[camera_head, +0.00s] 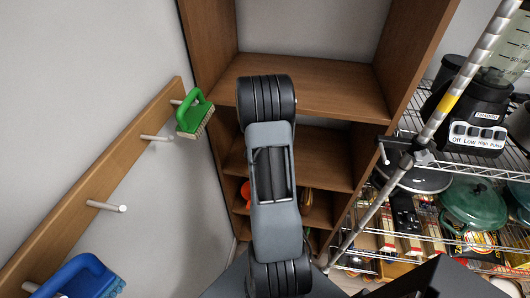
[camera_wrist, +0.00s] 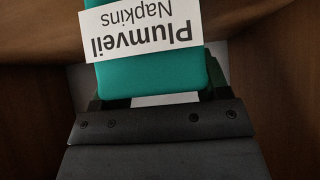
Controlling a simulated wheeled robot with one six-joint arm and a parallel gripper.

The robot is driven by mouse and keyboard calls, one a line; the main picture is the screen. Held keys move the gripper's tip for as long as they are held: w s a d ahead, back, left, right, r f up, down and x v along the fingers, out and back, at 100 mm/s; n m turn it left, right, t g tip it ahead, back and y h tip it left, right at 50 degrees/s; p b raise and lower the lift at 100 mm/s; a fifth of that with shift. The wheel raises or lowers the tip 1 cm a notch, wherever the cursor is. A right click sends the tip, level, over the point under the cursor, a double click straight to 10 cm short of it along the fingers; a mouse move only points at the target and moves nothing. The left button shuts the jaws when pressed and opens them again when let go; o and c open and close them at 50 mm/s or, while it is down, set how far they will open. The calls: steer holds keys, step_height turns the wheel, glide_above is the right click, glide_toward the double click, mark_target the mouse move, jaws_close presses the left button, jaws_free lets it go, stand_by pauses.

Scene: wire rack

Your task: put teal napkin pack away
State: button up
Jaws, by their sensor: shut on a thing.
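The teal napkin pack (camera_wrist: 155,72) shows at the top of the wrist view. It has a white label reading "Plumveil Napkins", upside down in the picture. My gripper (camera_wrist: 155,92) is shut on the pack, with a dark finger at each side of its lower edge. Brown wooden surfaces surround it in the wrist view. In the head view my arm reaches towards the brown wooden shelf unit (camera_head: 310,85), and the arm hides my gripper and the pack.
A wooden peg rail (camera_head: 60,225) on the left wall holds a green brush (camera_head: 192,115) and a blue brush (camera_head: 82,278). At right, a wire rack (camera_head: 480,165) holds a blender (camera_head: 470,115) and a green pot (camera_head: 470,205). The upper shelf looks empty.

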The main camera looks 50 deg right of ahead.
steer(key=shift+f, duration=0.2)
steer(key=o, duration=0.9)
steer(key=shift+o, duration=0.2)
steer(key=shift+r, duration=0.1)
steer(key=shift+r, duration=0.2)
steer(key=shift+s+a+r, duration=0.1)
steer(key=shift+a+r, duration=0.05)
steer(key=shift+r, duration=0.1)
steer(key=p+v, duration=0.2)
steer(key=v, duration=0.9)
steer(key=shift+a, duration=0.15)
steer(key=shift+s, duration=0.15)
